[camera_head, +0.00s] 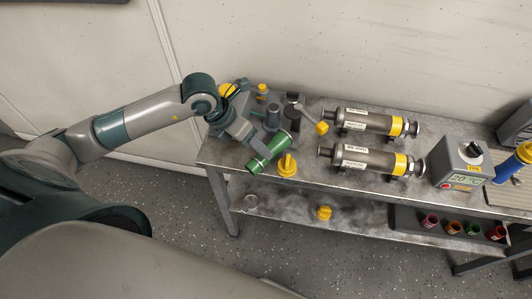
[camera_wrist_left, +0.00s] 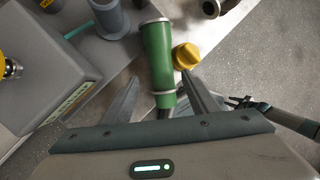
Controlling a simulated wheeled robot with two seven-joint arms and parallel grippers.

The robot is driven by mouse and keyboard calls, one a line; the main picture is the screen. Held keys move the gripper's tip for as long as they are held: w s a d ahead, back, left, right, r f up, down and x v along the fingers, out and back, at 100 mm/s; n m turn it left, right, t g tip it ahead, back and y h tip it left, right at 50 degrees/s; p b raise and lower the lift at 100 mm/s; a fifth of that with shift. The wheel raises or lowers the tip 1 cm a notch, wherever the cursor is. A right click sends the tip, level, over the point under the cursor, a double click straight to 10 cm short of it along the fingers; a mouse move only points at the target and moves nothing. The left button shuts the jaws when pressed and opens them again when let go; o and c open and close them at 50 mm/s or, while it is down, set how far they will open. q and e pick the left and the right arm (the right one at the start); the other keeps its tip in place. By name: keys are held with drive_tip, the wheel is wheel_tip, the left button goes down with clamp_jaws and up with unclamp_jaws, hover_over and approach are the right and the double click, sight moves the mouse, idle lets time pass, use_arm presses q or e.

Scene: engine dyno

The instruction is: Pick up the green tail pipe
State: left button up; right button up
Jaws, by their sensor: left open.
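The green tail pipe (camera_head: 268,152) lies at an angle near the left end of the metal table. It also shows in the left wrist view (camera_wrist_left: 159,62) as a green cylinder with a pale metal rim at its far end and a grey part at its near end. My left gripper (camera_head: 258,143) is above the pipe. In the left wrist view its two fingers (camera_wrist_left: 165,92) are spread apart, with the near end of the pipe between them. No grip on it shows.
A yellow knob (camera_head: 287,165) stands close beside the pipe, also in the wrist view (camera_wrist_left: 186,56). Two metal cylinders with yellow bands (camera_head: 367,122) (camera_head: 368,160) lie to the right. A grey gauge box (camera_head: 461,164) stands further right. The lower shelf (camera_head: 285,216) holds another yellow part (camera_head: 324,212).

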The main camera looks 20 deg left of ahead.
use_arm(q)
drive_tip(key=p+x, duration=0.1)
drive_tip(key=x, duration=0.2)
drive_tip(key=shift+d, duration=0.25)
drive_tip(key=shift+w+d+f+p, duration=0.15)
drive_tip(key=shift+f+p, duration=0.15)
drive_tip(key=shift+f, duration=0.2)
use_arm(e)
wheel_tip(320, 180, up, 2)
use_arm(q)
clamp_jaws()
drive_tip(key=shift+r, duration=0.1)
